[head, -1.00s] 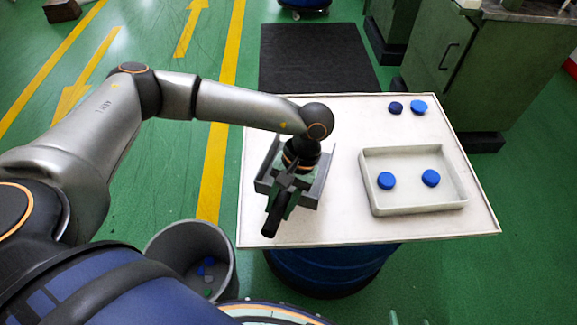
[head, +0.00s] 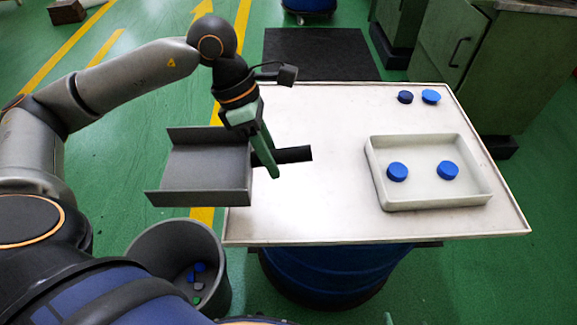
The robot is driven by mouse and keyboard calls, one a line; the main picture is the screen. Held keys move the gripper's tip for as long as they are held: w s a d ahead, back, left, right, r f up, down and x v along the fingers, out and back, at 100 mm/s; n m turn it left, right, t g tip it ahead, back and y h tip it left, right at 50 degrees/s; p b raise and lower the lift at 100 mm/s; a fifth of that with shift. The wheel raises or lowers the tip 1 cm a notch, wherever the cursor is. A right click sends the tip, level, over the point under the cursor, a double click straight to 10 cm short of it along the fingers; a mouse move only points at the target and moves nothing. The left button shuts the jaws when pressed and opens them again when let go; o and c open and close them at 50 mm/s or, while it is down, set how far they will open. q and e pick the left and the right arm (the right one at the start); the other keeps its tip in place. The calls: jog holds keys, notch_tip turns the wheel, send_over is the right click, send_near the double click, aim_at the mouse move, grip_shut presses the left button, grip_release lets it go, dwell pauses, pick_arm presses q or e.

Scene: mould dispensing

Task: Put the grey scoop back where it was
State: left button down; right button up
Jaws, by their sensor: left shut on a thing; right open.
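The grey scoop (head: 205,172) is a dark grey open tray with side walls and a black handle (head: 296,154). My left gripper (head: 268,166) is shut on the handle, at the left side of the white table. The scoop's pan points left and reaches out past the table's left edge, above the floor and behind the grey bin. It looks raised above the table, though the exact height is hard to tell. My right gripper is not in view.
The white table (head: 320,218) bears a pale tray (head: 440,201) with two blue discs. Two more discs (head: 405,97) lie at the back right. A grey bin (head: 222,268) with several small pieces stands on the floor at the lower left. The table's middle is clear.

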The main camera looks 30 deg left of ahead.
pick_arm(q)
jog(key=w+d+f, duration=0.2)
jog(key=w, duration=0.1)
jog(key=w+d+f, duration=0.2)
jog(key=w+f, duration=0.1)
jog(key=w, duration=0.1)
jog(key=w+d+f, duration=0.2)
jog(key=w+f, duration=0.1)
jog(key=shift+w+d+f, duration=0.15)
jog(key=shift+w+d, duration=0.1)
jog(key=shift+w, duration=0.1)
jog(key=shift+w+d+f, duration=0.25)
jog(key=shift+w+f, duration=0.25)
jog(key=shift+f, duration=0.25)
notch_tip(320, 180, down, 3)
jog(key=shift+f, duration=0.1)
jog(key=c, duration=0.5)
grip_release()
